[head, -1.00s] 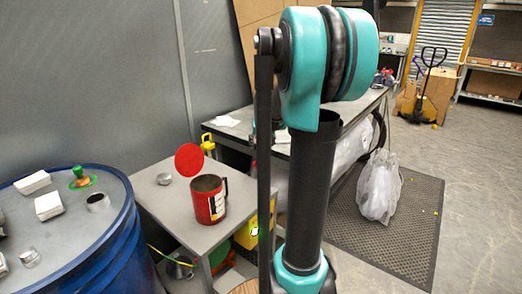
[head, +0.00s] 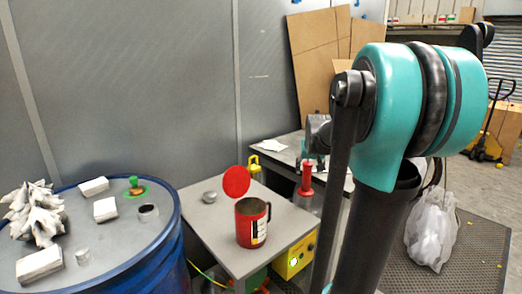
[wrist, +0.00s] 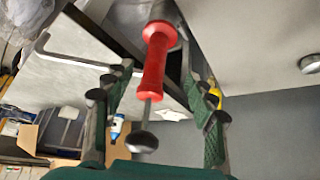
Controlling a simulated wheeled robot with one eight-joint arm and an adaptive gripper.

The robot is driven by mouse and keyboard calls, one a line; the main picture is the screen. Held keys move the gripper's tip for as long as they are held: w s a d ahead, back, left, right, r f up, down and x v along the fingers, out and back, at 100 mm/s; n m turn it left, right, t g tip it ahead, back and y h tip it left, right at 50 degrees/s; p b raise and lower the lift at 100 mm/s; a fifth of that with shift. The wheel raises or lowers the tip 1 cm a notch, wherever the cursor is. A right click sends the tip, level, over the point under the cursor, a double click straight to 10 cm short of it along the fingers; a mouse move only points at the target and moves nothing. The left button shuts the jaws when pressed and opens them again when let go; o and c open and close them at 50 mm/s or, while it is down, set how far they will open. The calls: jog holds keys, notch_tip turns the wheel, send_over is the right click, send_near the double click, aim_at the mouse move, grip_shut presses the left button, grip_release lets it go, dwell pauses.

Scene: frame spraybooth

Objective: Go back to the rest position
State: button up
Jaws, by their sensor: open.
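My gripper (wrist: 158,85) is open, its two green-padded fingers spread apart in the wrist view. A red-handled tool (wrist: 156,60) shows between the fingers in that picture, with clear space on both sides of it. A red handle also shows in the head view (head: 307,178), beside my arm and near the grey tables. My teal and black arm fills the right of the head view and stands bent, with its elbow high. It hides part of the back table, and I cannot make out the gripper's fingers there.
A red mug (head: 252,228) with a red disc (head: 236,181) behind it stands on a small grey table (head: 208,222). A blue drum (head: 160,255) bearing white blocks is at left. A white bag (head: 432,232) lies on a dark floor mat (head: 480,262) at right.

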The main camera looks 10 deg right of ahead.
jog(key=s+a+f, duration=0.3)
jog(key=s+f, duration=0.3)
jog(key=s, duration=0.3)
jog(key=s+a+f+n+g+y, duration=0.1)
jog(key=s+a+f, duration=0.3)
jog(key=s, duration=0.5)
jog(key=s+a+f+n+g, duration=0.1)
jog(key=s+a+f, duration=0.3)
jog(key=s+f, duration=0.4)
jog(key=shift+s, duration=0.6)
